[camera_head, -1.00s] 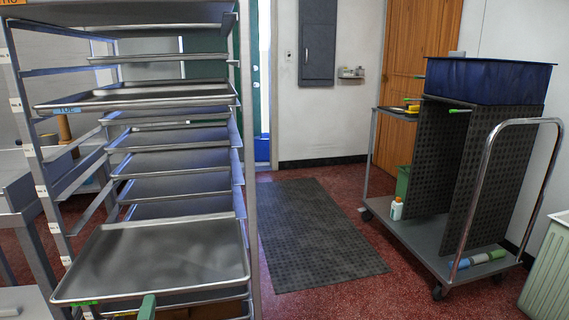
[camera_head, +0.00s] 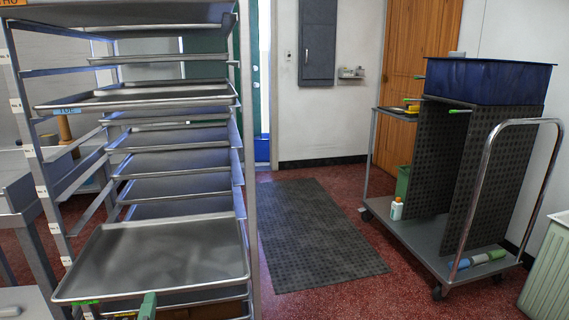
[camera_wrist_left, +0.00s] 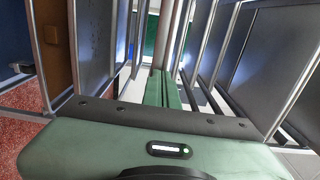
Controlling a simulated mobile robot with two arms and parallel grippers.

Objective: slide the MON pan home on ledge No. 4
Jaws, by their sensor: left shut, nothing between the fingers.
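A grey sheet pan (camera_head: 165,258) with a green tag (camera_head: 86,302) on its front edge lies low in the rack (camera_head: 248,160); the tag's lettering is unreadable. Its front edge faces me. My left gripper (camera_head: 148,304) shows only as a green tip at the pan's front edge, near the middle; I cannot tell whether it touches. In the left wrist view its green fingers (camera_wrist_left: 164,90) are together with nothing between them. Small white ledge labels (camera_head: 66,261) run down the left post, too small to read surely. My right gripper is not in view.
A pan (camera_head: 140,97) with a blue TUE tag sits higher, and another with an orange tag (camera_head: 12,2) is at the top. Several other pans fill the rack. A cart with a blue bin (camera_head: 490,80) stands right, beyond a dark floor mat (camera_head: 310,235).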

